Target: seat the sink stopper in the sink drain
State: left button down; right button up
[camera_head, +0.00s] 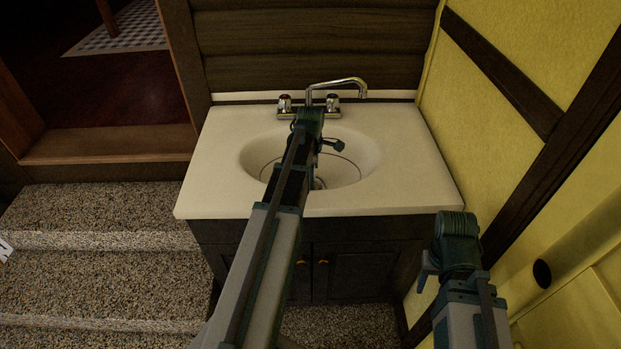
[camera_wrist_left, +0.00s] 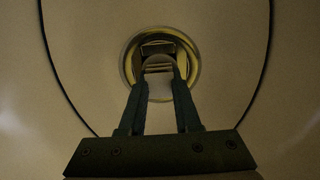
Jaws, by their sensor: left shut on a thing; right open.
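The sink (camera_head: 365,160) is a cream oval basin set in a pale countertop. Its drain (camera_head: 320,184) shows only in part beside my left arm in the head view. In the left wrist view the drain is a brassy ring (camera_wrist_left: 191,64) around a dark opening. My left gripper (camera_wrist_left: 158,72) is shut on the sink stopper (camera_wrist_left: 158,67), a small greyish piece between the fingertips. The stopper appears over the middle of the drain ring; I cannot tell its height above it. My right gripper (camera_head: 427,270) is open and empty, right of the cabinet front.
A chrome faucet (camera_head: 338,84) with two handles stands behind the basin. A dark cabinet (camera_head: 350,270) is below the countertop. A yellow wall (camera_head: 510,60) with dark beams closes off the right. Carpeted steps (camera_head: 100,270) lie at left.

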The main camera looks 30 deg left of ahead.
pick_arm(q)
jog(key=shift+s+d+f, duration=0.1)
jog(key=shift+s, duration=0.05)
dwell(0.7)
jog(key=c, duration=0.7)
grip_release()
jog(key=shift+o, duration=0.8)
jog(key=shift+f, duration=0.1)
jog(key=o, duration=0.5)
jog(key=shift+r, duration=0.2)
jog(key=shift+r+p, duration=3.4)
jog(key=shift+p, duration=0.05)
